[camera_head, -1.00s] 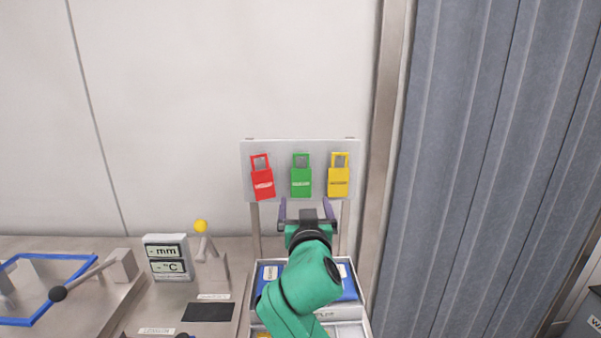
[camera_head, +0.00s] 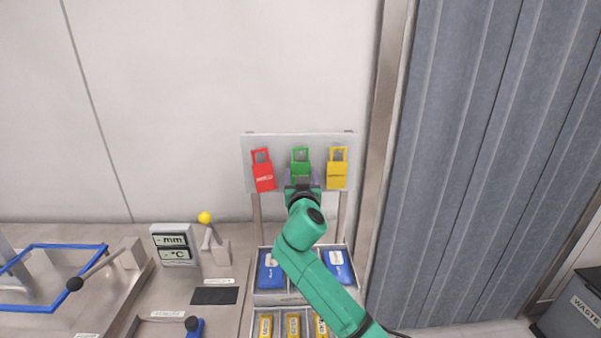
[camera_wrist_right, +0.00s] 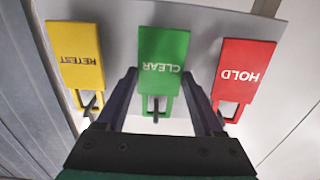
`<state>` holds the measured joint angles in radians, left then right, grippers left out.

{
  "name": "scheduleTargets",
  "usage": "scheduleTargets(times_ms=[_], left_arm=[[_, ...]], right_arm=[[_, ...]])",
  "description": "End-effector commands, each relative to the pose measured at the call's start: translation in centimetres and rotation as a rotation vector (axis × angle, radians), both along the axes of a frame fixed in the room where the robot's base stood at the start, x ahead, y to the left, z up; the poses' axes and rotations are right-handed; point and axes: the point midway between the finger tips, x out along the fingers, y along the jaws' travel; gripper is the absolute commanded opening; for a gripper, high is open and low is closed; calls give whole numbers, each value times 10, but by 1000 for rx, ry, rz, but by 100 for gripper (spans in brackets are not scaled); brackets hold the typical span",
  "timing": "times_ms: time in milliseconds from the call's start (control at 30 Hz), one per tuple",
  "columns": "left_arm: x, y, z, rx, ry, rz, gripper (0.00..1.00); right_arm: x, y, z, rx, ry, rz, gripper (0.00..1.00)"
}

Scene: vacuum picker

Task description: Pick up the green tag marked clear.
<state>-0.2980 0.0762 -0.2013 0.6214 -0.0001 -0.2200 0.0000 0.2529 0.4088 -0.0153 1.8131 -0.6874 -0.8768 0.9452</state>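The green tag (camera_head: 300,160) hangs on the grey board (camera_head: 326,139), between a red tag (camera_head: 264,174) and a yellow tag (camera_head: 337,173). My right gripper (camera_head: 302,176) is in front of its lower part and hides it in the head view. In the right wrist view, the green tag (camera_wrist_right: 163,60) reads CLEAR upside down, its loop over a small hook. The right gripper's fingers (camera_wrist_right: 160,76) are open, one on each side of the green tag, with no clear grip on it. My left gripper is not in view.
The red HOLD tag (camera_wrist_right: 242,72) and yellow RETEST tag (camera_wrist_right: 77,55) hang close on either side. Below the board is a tray (camera_head: 278,298) with blue and yellow packs. A gauge display (camera_head: 175,245) stands to the left. A waste bin (camera_head: 575,305) stands at far right.

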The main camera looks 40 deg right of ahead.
Motion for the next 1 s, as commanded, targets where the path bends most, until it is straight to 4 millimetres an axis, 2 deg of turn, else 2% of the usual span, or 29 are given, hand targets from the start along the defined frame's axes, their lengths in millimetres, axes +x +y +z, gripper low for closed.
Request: scheduleTargets(times_ms=[333, 467, 533, 667, 900, 1000], left_arm=[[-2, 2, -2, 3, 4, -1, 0], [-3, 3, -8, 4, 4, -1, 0], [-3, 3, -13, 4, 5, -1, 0], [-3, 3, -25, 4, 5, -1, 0], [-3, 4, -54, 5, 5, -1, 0], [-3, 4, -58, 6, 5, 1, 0]], right_arm=[[0, 0, 2, 0, -1, 0, 16], [0, 0, 12, 2, -6, 0, 16], [-7, 6, 12, 1, -2, 3, 16], [-32, 26, 10, 4, -3, 4, 16], [-104, 79, 9, 5, -3, 5, 16], [-125, 96, 11, 8, -1, 4, 16]])
